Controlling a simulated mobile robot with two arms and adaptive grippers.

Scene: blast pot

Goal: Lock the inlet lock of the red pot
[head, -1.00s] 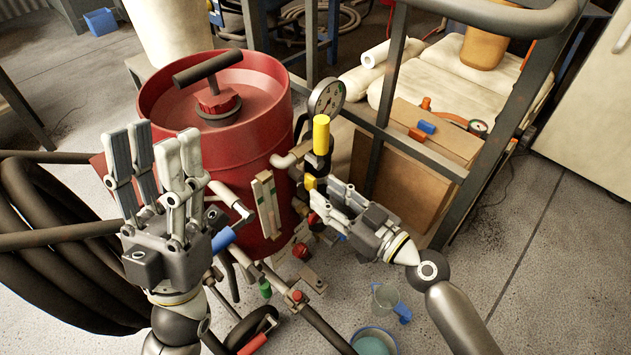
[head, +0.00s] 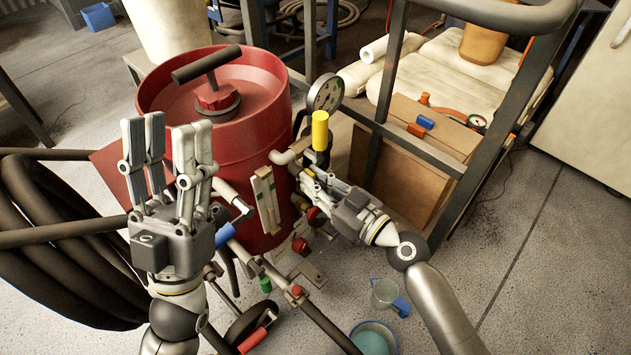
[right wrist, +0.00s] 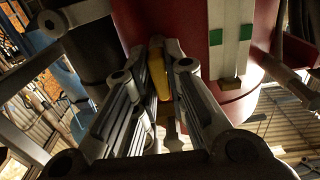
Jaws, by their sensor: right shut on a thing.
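The red pot (head: 240,150) stands upright with a black T-handle on its lid. At its right side is the inlet piping with a gauge (head: 325,94) and a yellow cylinder (head: 320,130). My right gripper (head: 310,181) is at this piping, below the yellow cylinder. In the right wrist view its fingers close around a small yellow piece (right wrist: 158,75), which looks like the inlet lock's tab. The fingers hide this piece in the head view. My left gripper (head: 170,130) is open and empty in front of the pot, fingers pointing up.
A metal frame shelf (head: 430,160) with sacks and a cardboard box stands close to the right of my right gripper. Black hose coils (head: 60,250) lie at left. Valves and pipes (head: 290,285) sit low in front. A clear jug (head: 384,293) and a bowl (head: 372,340) are on the floor.

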